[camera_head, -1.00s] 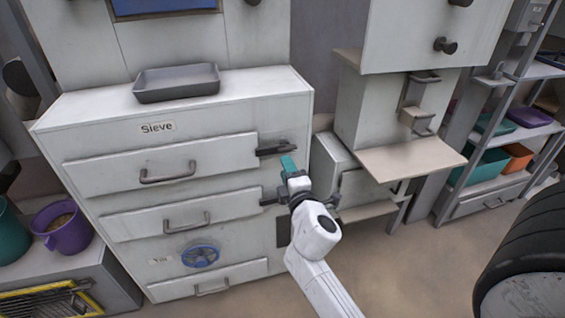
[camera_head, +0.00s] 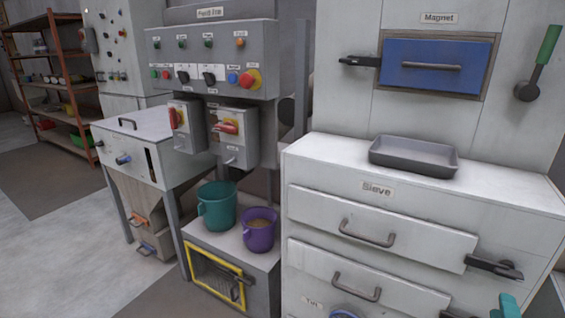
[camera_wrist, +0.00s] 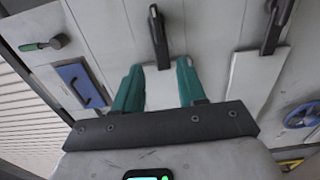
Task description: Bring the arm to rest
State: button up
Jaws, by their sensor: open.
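My gripper (camera_wrist: 158,92) shows in the wrist view with its two teal fingers spread apart and nothing between them. It faces the white front of the sieve cabinet (camera_wrist: 215,30), with the black latches (camera_wrist: 158,32) ahead of the fingertips. In the head view only a bit of teal gripper (camera_head: 507,306) shows at the lower right edge, in front of the sieve cabinet (camera_head: 320,170). The rest of the arm is out of that view.
A grey tray (camera_head: 413,156) sits on the cabinet top below the blue magnet drawer (camera_head: 432,66). A teal bucket (camera_head: 217,207) and a purple bucket (camera_head: 259,231) stand on a low box left of the cabinet. A control panel (camera_head: 212,60) is behind them. Open floor (camera_head: 60,235) lies at the left.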

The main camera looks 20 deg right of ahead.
jog(key=s+a+f+m+g+y, duration=0.4)
jog(key=a+f+m+g+y, duration=0.2)
jog(key=a+f+m, duration=0.5)
jog(key=s+a+f+n+g+y, duration=0.1)
jog(key=s+a+f+g+y, duration=0.1)
jog(key=s+a+f+y, duration=0.35)
jog(key=s+a+f+n+g+y, duration=0.1)
jog(key=s+a+f+g+y, duration=0.1)
jog(key=a, duration=0.6)
notch_tip(320, 180, up, 14)
jog(key=p, duration=1.4)
jog(key=shift+s+a+g, duration=0.3)
jog(key=shift+s+a, duration=0.05)
jog(key=shift+f, duration=0.1)
